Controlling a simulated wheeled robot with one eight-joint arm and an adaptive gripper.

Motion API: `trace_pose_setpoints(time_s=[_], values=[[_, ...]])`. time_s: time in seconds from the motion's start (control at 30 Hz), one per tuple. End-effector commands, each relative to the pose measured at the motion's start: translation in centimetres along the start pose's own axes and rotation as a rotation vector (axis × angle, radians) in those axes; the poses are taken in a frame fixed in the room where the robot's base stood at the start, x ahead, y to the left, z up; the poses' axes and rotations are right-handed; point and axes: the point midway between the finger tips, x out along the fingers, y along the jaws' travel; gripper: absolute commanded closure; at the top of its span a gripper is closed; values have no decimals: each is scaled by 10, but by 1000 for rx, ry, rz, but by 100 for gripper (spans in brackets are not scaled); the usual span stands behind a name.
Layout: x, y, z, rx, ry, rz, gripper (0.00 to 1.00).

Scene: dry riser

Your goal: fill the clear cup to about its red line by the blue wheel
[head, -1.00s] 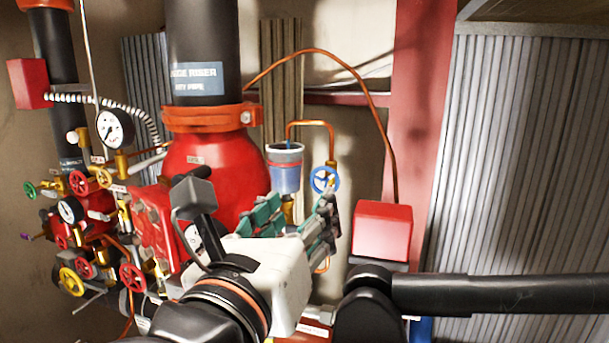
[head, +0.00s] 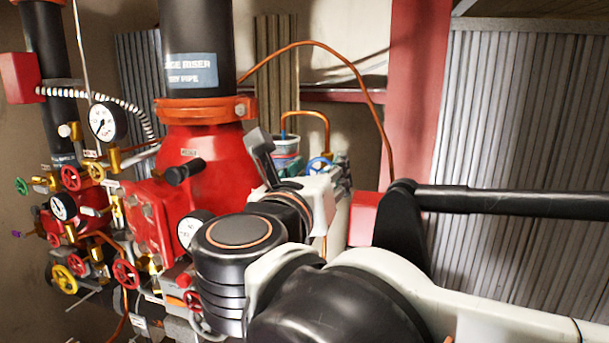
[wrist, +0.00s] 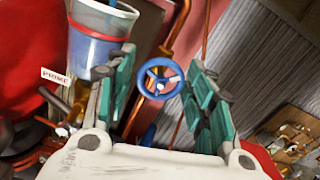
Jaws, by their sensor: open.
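The clear cup (wrist: 97,45) is at the upper left of the wrist view, with a red line around its upper part. Bluish liquid shows in it up to about that line; the exact level is hard to tell. A blue stream seems to enter from above. In the head view the cup's rim (head: 287,142) shows under a copper spout, its lower part hidden by my arm. The blue wheel (wrist: 160,78) lies between the fingers of my gripper (wrist: 162,62) in the wrist view. My gripper is open; contact with the wheel cannot be told.
A copper pipe (head: 325,68) arches over to the right of the cup. A red box (head: 364,217) stands below and right of the wheel. The red riser (head: 205,150), gauges and several other handwheels crowd the left. Corrugated sheet (head: 520,120) fills the right.

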Motion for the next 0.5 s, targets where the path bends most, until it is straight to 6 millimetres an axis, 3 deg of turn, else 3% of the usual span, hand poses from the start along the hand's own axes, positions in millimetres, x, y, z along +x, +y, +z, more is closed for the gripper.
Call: trace_pose_setpoints(time_s=[0.3,0.33,0.47,0.5], values=[[3,0,0,0,0,1,51],[3,0,0,0,0,1,53],[2,0,0,0,0,0,83],[2,0,0,0,0,0,84]])
